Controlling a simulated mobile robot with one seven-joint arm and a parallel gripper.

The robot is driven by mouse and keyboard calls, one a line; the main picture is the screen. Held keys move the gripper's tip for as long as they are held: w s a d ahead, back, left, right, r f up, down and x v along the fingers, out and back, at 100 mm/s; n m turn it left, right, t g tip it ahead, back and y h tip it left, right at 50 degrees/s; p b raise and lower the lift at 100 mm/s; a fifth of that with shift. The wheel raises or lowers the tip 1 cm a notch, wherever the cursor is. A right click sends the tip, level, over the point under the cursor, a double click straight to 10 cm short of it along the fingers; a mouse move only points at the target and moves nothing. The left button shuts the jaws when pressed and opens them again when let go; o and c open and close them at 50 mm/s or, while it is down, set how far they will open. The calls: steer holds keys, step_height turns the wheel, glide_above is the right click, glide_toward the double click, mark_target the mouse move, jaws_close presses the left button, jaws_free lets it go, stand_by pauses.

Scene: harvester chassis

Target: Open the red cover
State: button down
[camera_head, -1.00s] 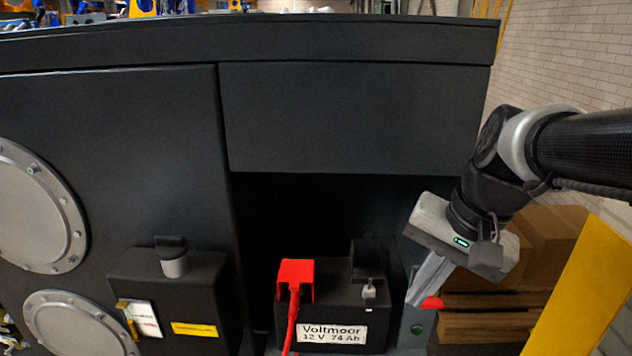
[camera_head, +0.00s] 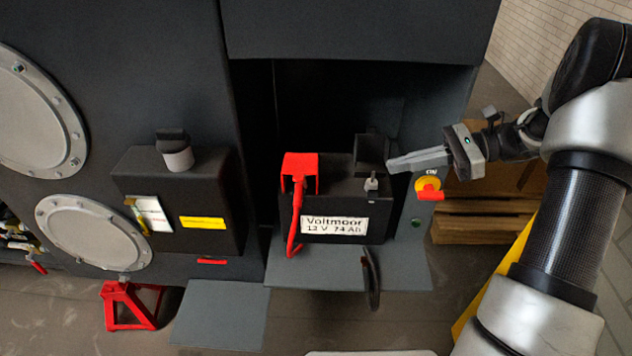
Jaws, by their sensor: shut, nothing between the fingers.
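The red cover (camera_head: 300,172) sits on the top left of a black battery labelled Voltmoor (camera_head: 333,205). It looks closed, and a red cable runs down from it. A black cover (camera_head: 370,153) stands upright on the right of the battery top, with a small grey post (camera_head: 371,184) in front of it. My gripper (camera_head: 390,166) is shut and empty. It points left, with its fingertips beside the black cover, to the right of the red cover and apart from it. I cannot tell whether the tips touch the black cover.
A yellow-and-red switch (camera_head: 428,187) is on the compartment's right wall just below my gripper. The battery stands on a grey shelf (camera_head: 400,272) in a dark recess. A black box (camera_head: 170,190) is at left; a red jack stand (camera_head: 130,305) is on the floor.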

mark_target(300, 175)
steer(key=x, duration=1.9)
steer(key=shift+p, duration=0.35)
steer(key=shift+a, duration=0.1)
